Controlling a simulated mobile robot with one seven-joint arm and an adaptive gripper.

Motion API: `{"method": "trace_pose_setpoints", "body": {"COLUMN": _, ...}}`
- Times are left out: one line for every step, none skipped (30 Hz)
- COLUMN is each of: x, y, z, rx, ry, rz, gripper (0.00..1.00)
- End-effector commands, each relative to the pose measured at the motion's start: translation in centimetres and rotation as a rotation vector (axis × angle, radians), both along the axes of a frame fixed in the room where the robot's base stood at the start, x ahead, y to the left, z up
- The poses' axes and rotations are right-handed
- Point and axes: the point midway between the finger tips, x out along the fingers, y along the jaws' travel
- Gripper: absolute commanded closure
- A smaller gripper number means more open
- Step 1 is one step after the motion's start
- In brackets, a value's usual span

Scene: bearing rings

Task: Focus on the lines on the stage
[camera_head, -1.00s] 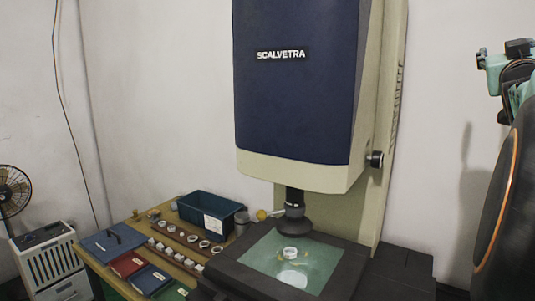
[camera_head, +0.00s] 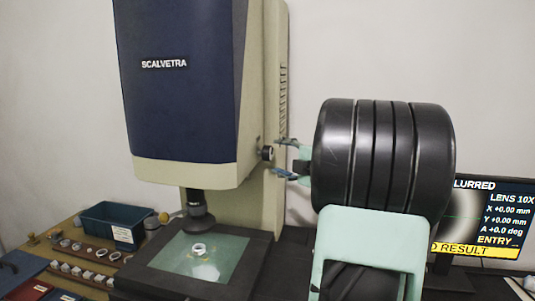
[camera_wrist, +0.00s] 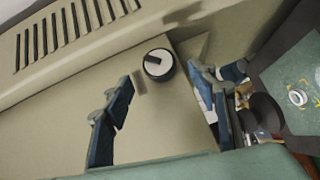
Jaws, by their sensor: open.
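The measuring machine has a dark blue and cream head (camera_head: 185,85) with a black focus knob (camera_head: 267,153) on its right side. My gripper (camera_head: 283,158) is open, with its fingers above and below the knob's outer end. In the wrist view the knob (camera_wrist: 158,66) shows between the spread fingers, with no visible contact. A white ring (camera_head: 198,249) lies on the green glass stage (camera_head: 225,270) under the dark lens (camera_head: 198,215). The screen (camera_head: 505,205) at right shows a grey blurred image and partly hidden text ending "LURRED", with "LENS 10X".
My arm covers the screen's left side. The machine's column (camera_head: 262,205) stands behind the knob. A wooden bench (camera_head: 75,230) at left holds a blue bin (camera_head: 112,212), rings and blocks. Wall and air right of the knob are clear apart from my arm.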

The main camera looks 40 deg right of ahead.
Motion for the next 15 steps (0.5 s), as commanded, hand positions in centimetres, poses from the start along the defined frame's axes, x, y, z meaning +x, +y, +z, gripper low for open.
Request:
{"method": "trace_pose_setpoints", "body": {"x": 1.1, "y": 0.0, "z": -0.1, "rx": 0.001, "ry": 0.001, "rz": 0.002, "gripper": 0.47}}
{"method": "trace_pose_setpoints", "body": {"x": 1.7, "y": 0.0, "z": -0.2, "rx": 0.001, "ry": 0.001, "rz": 0.003, "gripper": 0.47}}
{"method": "trace_pose_setpoints", "body": {"x": 2.5, "y": -0.1, "z": -0.2, "rx": 0.0, "ry": 0.001, "rz": 0.002, "gripper": 0.47}}
{"method": "trace_pose_setpoints", "body": {"x": 3.0, "y": -0.2, "z": -0.3, "rx": 0.001, "ry": 0.001, "rz": 0.001, "gripper": 0.47}}
{"method": "trace_pose_setpoints", "body": {"x": 3.5, "y": -0.3, "z": -0.3, "rx": 0.001, "ry": 0.0, "rz": 0.001, "gripper": 0.47}}
{"method": "trace_pose_setpoints", "body": {"x": 4.1, "y": -0.3, "z": -0.4, "rx": 0.002, "ry": 0.0, "rz": 0.0, "gripper": 0.47}}
{"method": "trace_pose_setpoints", "body": {"x": 4.6, "y": -0.3, "z": -0.5, "rx": 0.002, "ry": 0.0, "rz": 0.0, "gripper": 0.47}}
{"method": "trace_pose_setpoints", "body": {"x": 5.0, "y": -0.3, "z": -0.5, "rx": 0.001, "ry": 0.0, "rz": 0.001, "gripper": 0.47}}
{"method": "trace_pose_setpoints", "body": {"x": 5.4, "y": -0.4, "z": -0.6, "rx": 0.001, "ry": 0.0, "rz": 0.001, "gripper": 0.47}}
{"method": "trace_pose_setpoints", "body": {"x": 5.7, "y": -0.4, "z": -0.6, "rx": 0.001, "ry": 0.0, "rz": 0.0, "gripper": 0.47}}
{"method": "trace_pose_setpoints", "body": {"x": 6.0, "y": -0.5, "z": -0.7, "rx": 0.001, "ry": 0.0, "rz": -0.001, "gripper": 0.47}}
{"method": "trace_pose_setpoints", "body": {"x": 6.2, "y": -0.5, "z": -0.7, "rx": 0.001, "ry": 0.0, "rz": -0.001, "gripper": 0.47}}
{"method": "trace_pose_setpoints", "body": {"x": 6.4, "y": -0.5, "z": -0.7, "rx": 0.001, "ry": -0.001, "rz": -0.002, "gripper": 0.47}}
{"method": "trace_pose_setpoints", "body": {"x": 6.5, "y": -0.5, "z": -0.7, "rx": 0.001, "ry": -0.001, "rz": -0.002, "gripper": 0.47}}
{"method": "trace_pose_setpoints", "body": {"x": 6.6, "y": -0.5, "z": -0.7, "rx": 0.001, "ry": -0.001, "rz": -0.002, "gripper": 0.47}}
